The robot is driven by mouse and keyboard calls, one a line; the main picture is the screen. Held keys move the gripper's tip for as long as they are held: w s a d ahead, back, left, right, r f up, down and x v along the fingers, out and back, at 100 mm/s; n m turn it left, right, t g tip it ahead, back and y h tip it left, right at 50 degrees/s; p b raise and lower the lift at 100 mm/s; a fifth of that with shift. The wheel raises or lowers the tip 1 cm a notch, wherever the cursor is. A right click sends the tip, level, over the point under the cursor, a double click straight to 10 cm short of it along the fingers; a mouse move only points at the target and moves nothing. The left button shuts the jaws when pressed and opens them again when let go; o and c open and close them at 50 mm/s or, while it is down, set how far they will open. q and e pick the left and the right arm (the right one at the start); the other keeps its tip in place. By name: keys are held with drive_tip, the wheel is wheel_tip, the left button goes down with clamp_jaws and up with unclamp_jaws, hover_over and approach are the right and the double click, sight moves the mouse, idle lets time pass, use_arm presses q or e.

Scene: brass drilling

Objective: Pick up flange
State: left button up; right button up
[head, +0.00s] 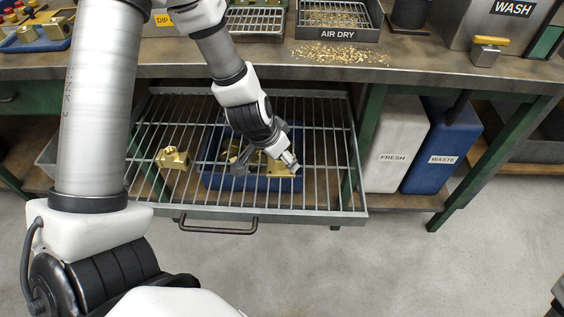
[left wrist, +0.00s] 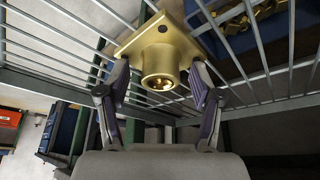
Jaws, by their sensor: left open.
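The brass flange (left wrist: 160,60) has a square plate with corner holes and a round hollow boss. In the left wrist view it sits over the wire rack, its boss facing my gripper. My left gripper (left wrist: 160,78) is open, with one finger on each side of the boss; I cannot tell whether either touches it. In the head view my left gripper (head: 265,164) is low over the pulled-out wire rack (head: 325,190), and partly hides the flange (head: 279,169).
A brass fitting (head: 173,159) is on the rack at left. A blue bin (head: 262,184) with brass parts shows below the wires. The rack has a front handle (head: 218,229). The bench (head: 300,62) overhangs behind. White and blue containers (head: 397,145) stand right.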

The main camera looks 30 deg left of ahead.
use_arm(q)
clamp_jaws()
drive_tip(key=shift+r, duration=0.15)
